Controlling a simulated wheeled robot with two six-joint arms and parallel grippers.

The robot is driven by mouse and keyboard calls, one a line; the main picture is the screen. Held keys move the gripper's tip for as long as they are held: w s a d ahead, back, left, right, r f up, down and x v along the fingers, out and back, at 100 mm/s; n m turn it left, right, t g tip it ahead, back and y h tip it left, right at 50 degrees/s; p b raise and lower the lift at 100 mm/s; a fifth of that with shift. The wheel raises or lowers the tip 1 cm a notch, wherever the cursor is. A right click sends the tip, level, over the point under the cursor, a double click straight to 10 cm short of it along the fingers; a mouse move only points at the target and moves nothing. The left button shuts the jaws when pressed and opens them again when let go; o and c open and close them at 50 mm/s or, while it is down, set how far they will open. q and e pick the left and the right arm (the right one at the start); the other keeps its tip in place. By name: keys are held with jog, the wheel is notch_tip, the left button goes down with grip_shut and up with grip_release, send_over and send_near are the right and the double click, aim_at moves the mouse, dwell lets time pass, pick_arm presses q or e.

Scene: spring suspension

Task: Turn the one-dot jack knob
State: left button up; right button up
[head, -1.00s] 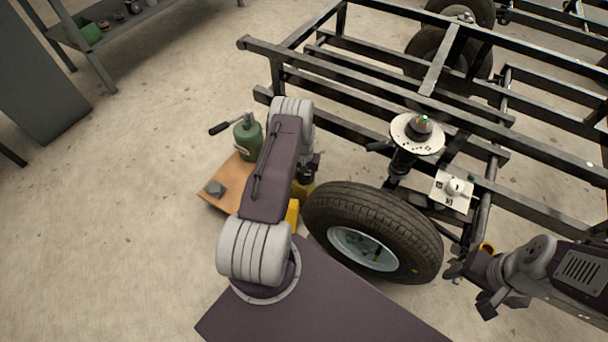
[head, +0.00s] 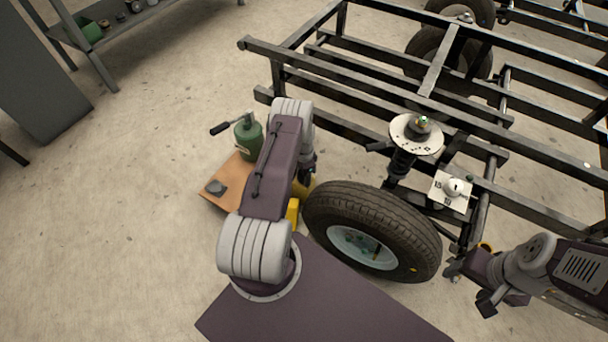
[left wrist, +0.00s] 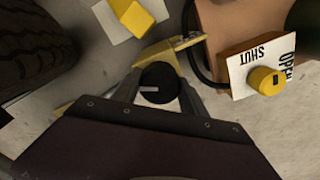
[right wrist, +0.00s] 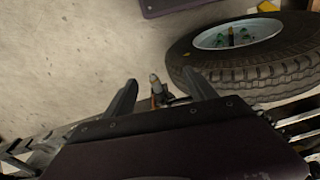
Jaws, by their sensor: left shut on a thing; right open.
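A round black knob (left wrist: 160,84) with a white pointer line sits between the fingers of my left gripper (left wrist: 160,92) in the left wrist view. The gripper is shut on it; no dot mark on it is legible. A yellow knob (left wrist: 265,82) on a white plate lettered SHUT and OPEN (left wrist: 246,65) is to its right, apart from the gripper. In the head view my left arm hides the black knob and the fingertips. A green bottle jack (head: 248,138) stands on an orange-brown board (head: 229,180). My right gripper (right wrist: 162,92) is open, near the wheel.
A tyred wheel (head: 325,210) stands just right of my left arm. A black chassis frame (head: 370,85) fills the upper right. A strut with a white disc (head: 402,139) and a white plate with a knob (head: 440,190) stand behind the wheel.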

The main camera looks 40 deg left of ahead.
pick_arm(q)
jog(key=m, duration=1.3)
jog(key=shift+m, duration=0.4)
dwell(0.3)
jog(key=o, duration=1.4)
notch_tip(320, 180, up, 9)
jog(key=p, duration=0.6)
